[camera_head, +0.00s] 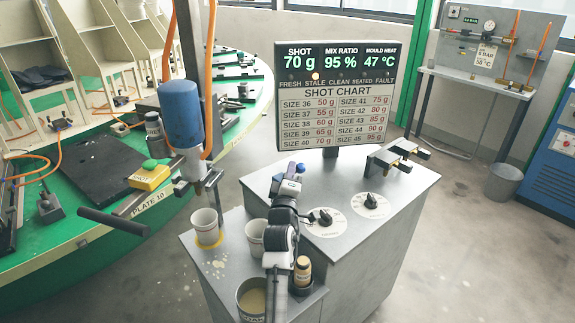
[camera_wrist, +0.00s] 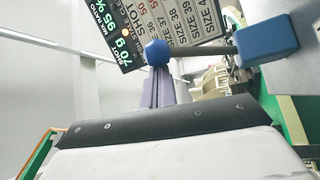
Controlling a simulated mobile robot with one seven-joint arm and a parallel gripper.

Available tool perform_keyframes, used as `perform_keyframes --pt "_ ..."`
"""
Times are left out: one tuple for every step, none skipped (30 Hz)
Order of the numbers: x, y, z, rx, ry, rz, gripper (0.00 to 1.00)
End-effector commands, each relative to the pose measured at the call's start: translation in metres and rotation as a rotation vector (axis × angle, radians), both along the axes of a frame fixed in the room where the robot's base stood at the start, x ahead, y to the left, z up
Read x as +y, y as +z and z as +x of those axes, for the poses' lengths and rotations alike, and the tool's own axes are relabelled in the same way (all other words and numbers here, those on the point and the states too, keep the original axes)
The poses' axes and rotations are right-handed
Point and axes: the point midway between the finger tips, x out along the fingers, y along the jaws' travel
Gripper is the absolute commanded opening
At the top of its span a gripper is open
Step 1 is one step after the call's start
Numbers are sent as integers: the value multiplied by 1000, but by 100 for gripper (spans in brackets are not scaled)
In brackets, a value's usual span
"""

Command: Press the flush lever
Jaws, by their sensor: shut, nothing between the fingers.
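A lever with a round blue knob (camera_head: 300,168) stands at the back of the grey console, and I take it for the flush lever; no label on it is readable. In the wrist view its blue knob (camera_wrist: 157,52) sits on a thin grey rod leading to a blue block (camera_wrist: 266,40). My gripper (camera_head: 290,186) is over the console's left side, close to the knob. In the wrist view my gripper's pale violet fingers (camera_wrist: 164,90) are together and empty, pointing at the knob. Whether they touch it cannot be told. My arm hides part of the lever's base.
The sign board (camera_head: 331,97) stands behind the console (camera_head: 385,218). Two black dials (camera_head: 370,200) are on its top. Cups (camera_head: 207,226) and a brown bottle (camera_head: 302,270) stand on the lower shelf. A blue dispensing head (camera_head: 181,115) hangs at left beside the green carousel (camera_head: 65,252).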

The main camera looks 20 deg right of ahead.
Motion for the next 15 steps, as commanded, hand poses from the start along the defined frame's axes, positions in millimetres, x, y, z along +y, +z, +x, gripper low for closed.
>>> perform_keyframes --pt "-3 -5 -3 2 -5 1 0" --pt "-4 -7 -5 2 -5 1 0" --pt "-4 -9 -6 2 -4 1 0" --pt "-4 -11 -7 2 -4 1 0" --pt "-4 -13 -9 2 -3 1 0" --pt "-5 -15 -10 1 -3 0 0" --pt "-6 -16 -11 1 -4 1 0" --pt "-6 -17 -12 1 -4 1 0" --pt "-7 -19 -13 1 -4 1 0" --pt "-7 -21 -13 1 -5 1 0" --pt "-7 -22 -14 1 -5 1 0" --pt "-7 -23 -14 1 -4 1 0" --pt "-7 -24 -15 1 -4 1 0" --pt "-7 -25 -15 1 -4 1 0" --pt "-7 -26 -15 1 -4 1 0"
